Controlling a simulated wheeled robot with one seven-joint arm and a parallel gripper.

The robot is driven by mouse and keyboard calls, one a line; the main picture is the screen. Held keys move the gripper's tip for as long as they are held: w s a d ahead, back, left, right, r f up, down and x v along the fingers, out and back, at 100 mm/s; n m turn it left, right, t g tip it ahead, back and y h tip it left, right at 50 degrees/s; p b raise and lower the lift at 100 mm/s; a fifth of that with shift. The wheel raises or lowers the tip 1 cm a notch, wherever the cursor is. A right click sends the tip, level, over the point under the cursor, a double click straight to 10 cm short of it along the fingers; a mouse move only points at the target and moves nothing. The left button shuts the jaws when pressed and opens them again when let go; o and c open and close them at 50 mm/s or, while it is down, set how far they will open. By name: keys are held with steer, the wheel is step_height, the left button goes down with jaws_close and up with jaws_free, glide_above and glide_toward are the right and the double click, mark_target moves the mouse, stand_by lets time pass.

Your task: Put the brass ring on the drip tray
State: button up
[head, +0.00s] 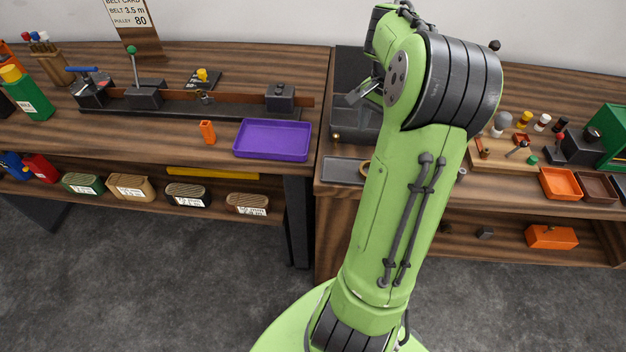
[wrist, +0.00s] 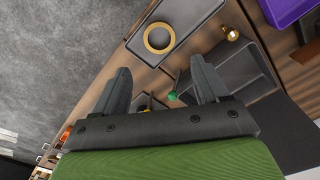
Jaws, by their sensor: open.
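The brass ring (wrist: 158,38) lies flat within the outline of a shallow grey tray with a pale rim, near one end of it, in the wrist view. This looks like the drip tray (wrist: 193,15). In the head view the tray (head: 340,171) lies at the front edge of the right bench, and only a sliver of the ring (head: 365,167) shows beside my arm. My gripper (wrist: 160,78) is open, with nothing seen between its fingers. The ring is beyond the fingertips, apart from them. My arm hides much of this area in the head view.
A dark open-fronted box (wrist: 245,65) with a brass knob (wrist: 232,34) stands beside the tray. A purple tray (head: 272,140) and an orange block (head: 208,132) are on the left bench. Small parts and an orange tray (head: 561,184) are at right.

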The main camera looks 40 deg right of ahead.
steer(key=w+a+r+n+t+h, duration=0.1)
steer(key=a+r+n, duration=0.35)
steer(key=a, duration=0.55)
steer(key=w+a+r+n+t+h, duration=0.1)
steer(key=a+r+n+h, duration=0.3)
steer(key=a, duration=0.6)
steer(key=s+a+f+n+t+y, duration=0.3)
steer(key=s+a+n+y, duration=0.2)
steer(key=s+a+n, duration=0.3)
steer(key=a, duration=0.4)
steer(key=shift+s+a+t, duration=0.25)
steer(key=shift+s+t, duration=0.05)
steer(key=shift+s, duration=0.05)
step_height(320, 180, up, 3)
steer(key=p, duration=0.3)
steer(key=shift+r+n, duration=0.1)
steer(key=shift+n, duration=0.15)
